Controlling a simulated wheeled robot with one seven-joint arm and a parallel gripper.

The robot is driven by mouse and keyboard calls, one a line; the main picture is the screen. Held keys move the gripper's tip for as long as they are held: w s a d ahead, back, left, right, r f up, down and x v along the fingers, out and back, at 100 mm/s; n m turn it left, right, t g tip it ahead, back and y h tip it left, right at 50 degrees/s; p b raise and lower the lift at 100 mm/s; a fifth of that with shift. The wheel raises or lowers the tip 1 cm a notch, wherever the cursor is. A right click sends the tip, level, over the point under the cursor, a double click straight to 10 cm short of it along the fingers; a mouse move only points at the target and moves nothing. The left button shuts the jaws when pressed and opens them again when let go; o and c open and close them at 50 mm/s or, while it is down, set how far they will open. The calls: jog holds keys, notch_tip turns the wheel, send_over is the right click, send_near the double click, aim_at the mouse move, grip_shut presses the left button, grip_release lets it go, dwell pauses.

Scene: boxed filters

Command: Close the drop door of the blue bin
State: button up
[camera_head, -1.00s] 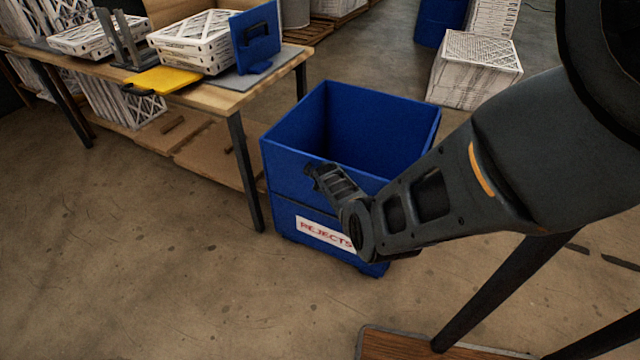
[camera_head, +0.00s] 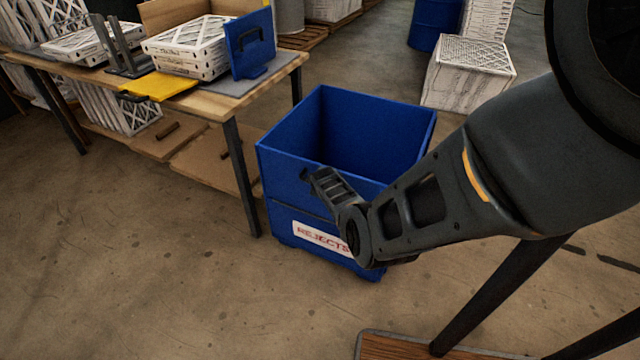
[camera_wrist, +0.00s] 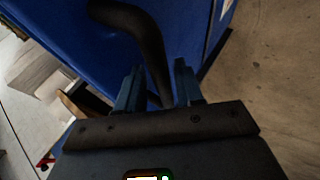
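The blue bin (camera_head: 275,220) stands on the floor at the centre of the head view, with a white REJECTS label low on its front. Its drop door (camera_head: 282,172), the upper front panel above a seam, stands upright; I cannot tell whether it is fully latched. My gripper (camera_head: 306,174) is at the outer face of this door. In the wrist view, a dark curved handle (camera_wrist: 150,45) on the blue surface passes between the two fingers of my gripper (camera_wrist: 158,75).
A wooden workbench (camera_head: 215,105) with boxed filters, a yellow piece and a blue panel stands left of the bin. A white filter box (camera_head: 468,75) and a blue drum (camera_head: 437,25) are behind. A wooden-topped piece (camera_head: 430,347) is at the front. Floor at front left is clear.

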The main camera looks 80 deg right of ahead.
jog(key=p+v, duration=0.2)
jog(key=v, duration=0.5)
jog(key=shift+a, duration=0.3)
jog(key=shift+r, duration=0.1)
jog(key=s+a+r+n+t+y, duration=0.1)
jog(key=s+a+r+t, duration=0.15)
jog(key=a, duration=1.35)
jog(key=s+a+r+n+t+y, duration=0.1)
jog(key=a+r+t, duration=0.25)
jog(key=a, duration=1.15)
jog(key=s+a+r+t+y, duration=0.2)
jog(key=s+a+r, duration=0.2)
jog(key=r, duration=0.5)
jog(key=s+a+r+t+y, duration=0.2)
jog(key=s+a+r, duration=0.2)
jog(key=a+r, duration=0.4)
jog(key=s+a+r+m+t+y, duration=0.1)
jog(key=s+a+r+y, duration=0.1)
jog(key=s+a+r, duration=0.2)
jog(key=a+r, duration=0.3)
jog(key=r, duration=0.2)
jog(key=shift+r+t, duration=0.3)
jog(key=shift+t, duration=0.1)
